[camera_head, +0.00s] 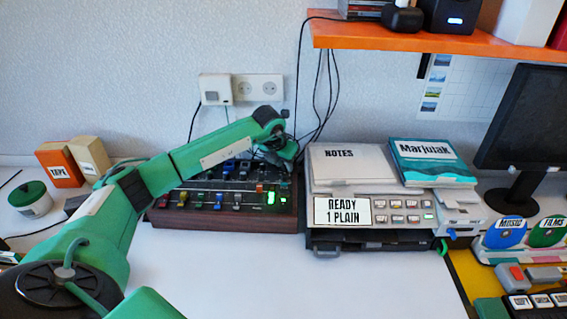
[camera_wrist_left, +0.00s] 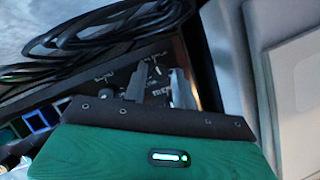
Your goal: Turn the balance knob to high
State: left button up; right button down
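The mixer panel (camera_head: 228,221), a dark box with wooden sides, stands against the wall on the desk. It carries rows of coloured knobs and sliders, and a small green-lit display. My left gripper (camera_head: 285,152) is over its back right corner, pointing down. In the left wrist view, two grey fingers (camera_wrist_left: 158,88) reach down to the dark panel face (camera_wrist_left: 105,70) with a gap between them. White lettering beside them is too blurred to read. I cannot make out the balance knob; the gripper covers that corner, and whether anything sits between the fingers is unclear. My right gripper is out of view.
A grey printer-like machine (camera_head: 370,208) with a "READY 1 PLAIN" sign stands close right of the panel. Black cables (camera_head: 318,112) hang behind the gripper from an orange shelf (camera_head: 430,42). The white desk in front (camera_head: 300,280) is clear.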

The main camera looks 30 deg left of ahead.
pick_arm(q)
jog(key=v, duration=1.4)
jog(key=shift+f, duration=0.15)
